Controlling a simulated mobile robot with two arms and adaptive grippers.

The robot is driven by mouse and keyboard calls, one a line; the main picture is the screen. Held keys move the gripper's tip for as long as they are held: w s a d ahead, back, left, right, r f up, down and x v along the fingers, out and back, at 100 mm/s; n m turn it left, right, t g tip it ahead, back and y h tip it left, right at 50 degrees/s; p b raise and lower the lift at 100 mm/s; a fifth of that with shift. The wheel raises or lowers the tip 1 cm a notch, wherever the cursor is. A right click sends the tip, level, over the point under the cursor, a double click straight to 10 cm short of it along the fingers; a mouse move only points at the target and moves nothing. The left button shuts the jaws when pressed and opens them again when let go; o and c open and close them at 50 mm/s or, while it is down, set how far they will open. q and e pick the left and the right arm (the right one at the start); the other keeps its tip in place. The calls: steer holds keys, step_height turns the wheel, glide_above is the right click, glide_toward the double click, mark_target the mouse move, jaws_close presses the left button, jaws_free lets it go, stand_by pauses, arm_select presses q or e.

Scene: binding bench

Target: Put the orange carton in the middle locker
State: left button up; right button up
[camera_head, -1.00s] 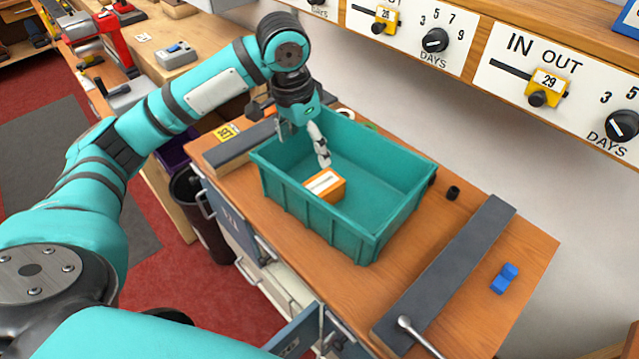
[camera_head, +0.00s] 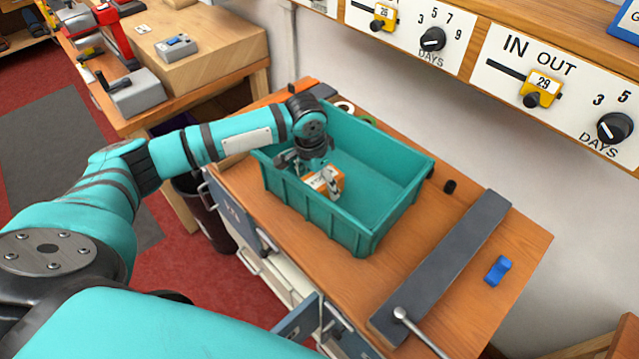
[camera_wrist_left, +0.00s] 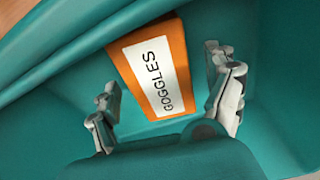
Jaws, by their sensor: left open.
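The orange carton (camera_head: 318,183) lies inside the teal bin (camera_head: 402,200), near its left end. In the left wrist view the carton (camera_wrist_left: 178,52) shows a white label reading GOGGLES. My left gripper (camera_head: 308,174) reaches down into the bin at the carton and partly covers it. In the wrist view its two fingers are spread, one on each side of the carton's near part, with gaps visible. The lockers are in the bench front; a blue-grey door (camera_head: 298,319) stands open at the bottom. I cannot tell which locker is the middle one. My right gripper is not in view.
The bin walls surround the carton. A dark grey bar (camera_head: 445,262) with a metal lever and a blue object (camera_head: 498,270) are on the bench at right. A dark waste bin (camera_head: 208,212) stands left of the lockers. A panel with dials (camera_head: 560,85) is at the back.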

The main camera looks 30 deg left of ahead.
mark_target(319, 179)
arm_select(q)
steer(key=shift+w+f, duration=0.1)
steer(key=shift+f, duration=0.65)
steer(key=c, duration=1.4)
step_height(319, 179, up, 18)
steer(key=shift+b, duration=1.15)
steer(key=shift+c, duration=0.2)
